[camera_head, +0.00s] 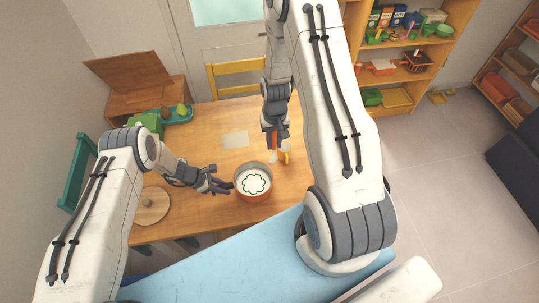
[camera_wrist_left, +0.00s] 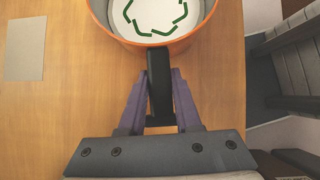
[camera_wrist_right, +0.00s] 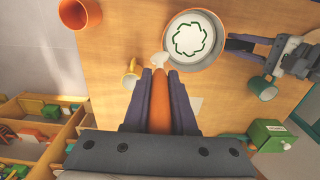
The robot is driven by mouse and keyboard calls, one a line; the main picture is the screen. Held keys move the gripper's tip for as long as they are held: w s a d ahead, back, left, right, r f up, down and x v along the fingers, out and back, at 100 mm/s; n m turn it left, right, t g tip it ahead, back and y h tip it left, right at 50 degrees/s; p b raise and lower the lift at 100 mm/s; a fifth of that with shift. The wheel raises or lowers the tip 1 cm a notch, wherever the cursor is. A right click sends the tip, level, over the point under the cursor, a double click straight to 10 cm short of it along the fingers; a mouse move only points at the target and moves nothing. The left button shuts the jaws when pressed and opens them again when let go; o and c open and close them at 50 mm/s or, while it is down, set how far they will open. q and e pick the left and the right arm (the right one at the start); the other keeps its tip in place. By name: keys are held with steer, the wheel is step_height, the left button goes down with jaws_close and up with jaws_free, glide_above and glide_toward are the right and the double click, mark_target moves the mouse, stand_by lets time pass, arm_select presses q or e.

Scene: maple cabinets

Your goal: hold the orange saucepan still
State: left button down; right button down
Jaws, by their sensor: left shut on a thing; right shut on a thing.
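The orange saucepan (camera_head: 253,197) stands upright on the wooden table, its pale inside showing a green wavy ring. It also shows in the left wrist view (camera_wrist_left: 188,40) and the right wrist view (camera_wrist_right: 193,40). My left gripper (camera_head: 228,187) is shut on the saucepan's dark handle (camera_wrist_left: 159,90), at the left of the pan in the head view. My right gripper (camera_head: 274,146) is shut on an orange-handled utensil (camera_wrist_right: 161,105) with a white end (camera_wrist_right: 159,58). That end is beside the pan, outside its rim; its height above the table is unclear.
A yellow cup (camera_wrist_right: 130,79), an orange cup (camera_wrist_right: 80,14) and a teal cup (camera_wrist_right: 262,88) stand on the table. A round wooden board (camera_head: 150,206), a pale sheet (camera_head: 235,140) and a green tray (camera_head: 180,117) lie around. A yellow chair (camera_head: 237,70) stands behind.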

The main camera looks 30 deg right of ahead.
steer(key=a+f, duration=0.1)
steer(key=a, duration=0.7)
step_height(320, 180, down, 11)
steer(key=shift+w+r, duration=0.2)
steer(key=shift+w, duration=0.25)
stand_by(0.5)
steer(key=shift+a, duration=0.2)
